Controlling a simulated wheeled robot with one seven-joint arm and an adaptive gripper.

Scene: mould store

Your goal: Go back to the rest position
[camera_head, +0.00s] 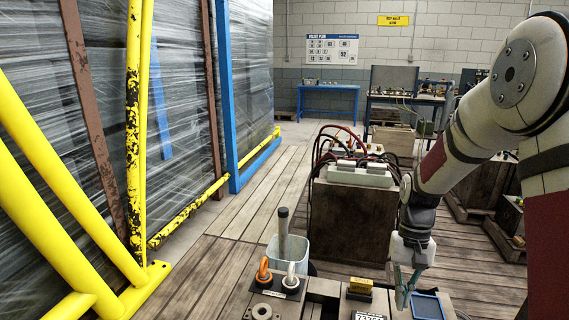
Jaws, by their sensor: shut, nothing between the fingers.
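My gripper (404,290) hangs at the end of my arm, at the lower right of the head view. It points down, with its fingers together and nothing seen between them. Whether the fingertips touch the surface below cannot be told. My arm comes in from the right edge and hides part of the room behind it.
An orange and a white lifting eye (290,277) stand on a dark plate near a pale bucket (288,258). A wooden crate (352,215) with cables stands behind. Yellow rails (75,215) and wrapped stacks fill the left. A strip of plank floor (255,205) is clear.

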